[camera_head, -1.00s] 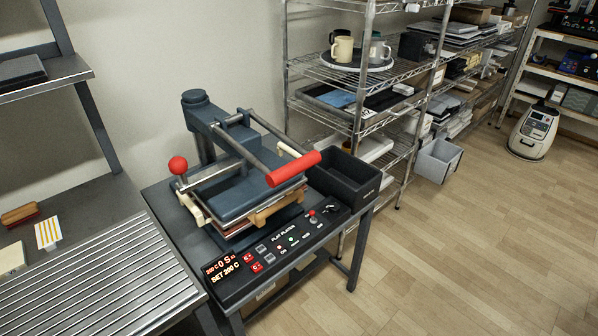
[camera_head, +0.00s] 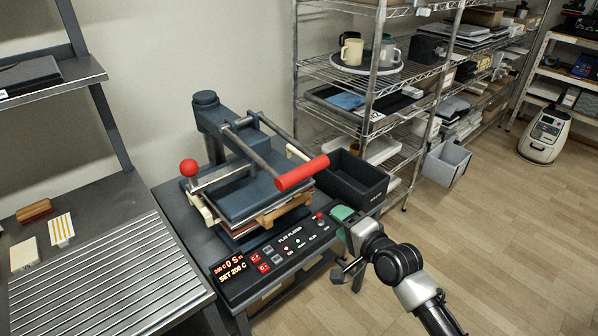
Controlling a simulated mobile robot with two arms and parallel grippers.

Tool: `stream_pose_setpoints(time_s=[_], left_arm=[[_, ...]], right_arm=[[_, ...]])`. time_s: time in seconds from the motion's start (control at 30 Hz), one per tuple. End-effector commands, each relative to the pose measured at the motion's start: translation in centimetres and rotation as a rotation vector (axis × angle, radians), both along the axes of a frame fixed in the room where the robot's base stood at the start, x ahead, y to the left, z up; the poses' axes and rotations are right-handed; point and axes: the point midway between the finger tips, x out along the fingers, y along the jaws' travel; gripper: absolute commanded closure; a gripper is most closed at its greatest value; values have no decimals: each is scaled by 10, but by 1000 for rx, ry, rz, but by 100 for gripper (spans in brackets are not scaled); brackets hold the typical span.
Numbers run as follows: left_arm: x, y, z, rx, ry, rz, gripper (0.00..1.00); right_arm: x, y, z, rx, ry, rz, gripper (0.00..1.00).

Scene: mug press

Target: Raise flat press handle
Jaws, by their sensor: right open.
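The flat press (camera_head: 250,178) stands on a small dark table, its upper plate lowered over the lower part. Its handle (camera_head: 302,172) has a red grip and points toward the front right, low over the plate. A red ball knob (camera_head: 189,168) sits at the press's left side. My right gripper (camera_head: 345,245) is open and empty at the right front corner of the press table, below and to the right of the red grip and apart from it. It covers the right end of the control panel (camera_head: 275,255). My left gripper is not in view.
A black bin (camera_head: 352,180) stands right of the press, close behind my right gripper. A wire shelf (camera_head: 345,70) with mugs is behind it. A slatted metal bench (camera_head: 95,270) is at the left.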

Motion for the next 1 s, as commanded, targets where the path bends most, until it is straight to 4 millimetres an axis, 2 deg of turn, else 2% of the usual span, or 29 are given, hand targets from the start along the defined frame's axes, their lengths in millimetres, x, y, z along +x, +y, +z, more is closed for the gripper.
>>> stream_pose_setpoints(time_s=[0.03,0.1,0.23,0.37,0.8,1.0], left_arm=[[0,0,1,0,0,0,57],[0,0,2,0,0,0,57],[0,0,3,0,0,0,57],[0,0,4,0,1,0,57],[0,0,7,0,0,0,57],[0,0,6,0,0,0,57]], right_arm=[[-1,10,35,63,-20,30,40],[-6,21,67,138,-26,67,40],[-12,31,95,205,-23,102,40],[-5,40,97,217,-21,107,40],[53,91,91,211,-23,105,40],[65,102,90,211,-24,104,40]])
